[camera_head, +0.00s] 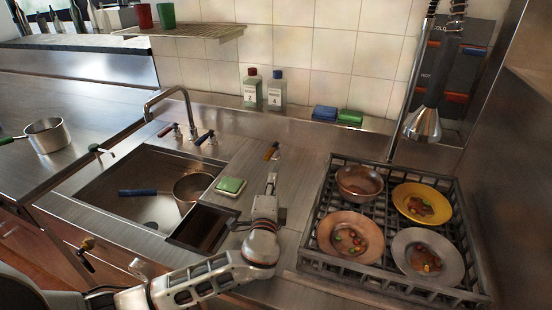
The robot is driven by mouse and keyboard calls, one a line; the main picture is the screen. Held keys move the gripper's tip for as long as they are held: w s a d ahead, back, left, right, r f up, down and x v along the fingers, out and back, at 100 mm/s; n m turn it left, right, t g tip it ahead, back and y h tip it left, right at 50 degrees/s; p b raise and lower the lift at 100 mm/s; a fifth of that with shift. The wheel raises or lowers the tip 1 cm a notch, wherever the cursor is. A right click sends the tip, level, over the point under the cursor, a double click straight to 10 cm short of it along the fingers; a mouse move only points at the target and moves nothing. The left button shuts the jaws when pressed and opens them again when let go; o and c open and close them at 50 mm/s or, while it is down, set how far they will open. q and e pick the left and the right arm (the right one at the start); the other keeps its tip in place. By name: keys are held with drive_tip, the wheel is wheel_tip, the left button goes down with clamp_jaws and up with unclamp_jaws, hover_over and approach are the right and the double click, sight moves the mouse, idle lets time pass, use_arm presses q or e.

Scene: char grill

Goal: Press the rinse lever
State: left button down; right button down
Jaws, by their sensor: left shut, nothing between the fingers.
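A hanging spray head (424,122) with a dark hose is at the upper right, above the dish rack. A small orange-and-dark handle (271,151) stands on the steel counter behind the sink area. Which of the levers in view is the rinse lever, I cannot tell. My left gripper (271,182) is shut and empty, pointing away from me over the counter, between the sink and the rack. Its tip is a little short of the orange handle, apart from it in the picture. My right gripper is not in view.
A green sponge (230,186) lies left of my gripper. A grey rack (308,258) with plates and a bowl (359,182) is on the right. Two bottles (276,92) stand at the wall. A faucet (170,91) rises behind the sink.

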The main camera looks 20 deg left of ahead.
sight(272, 153)
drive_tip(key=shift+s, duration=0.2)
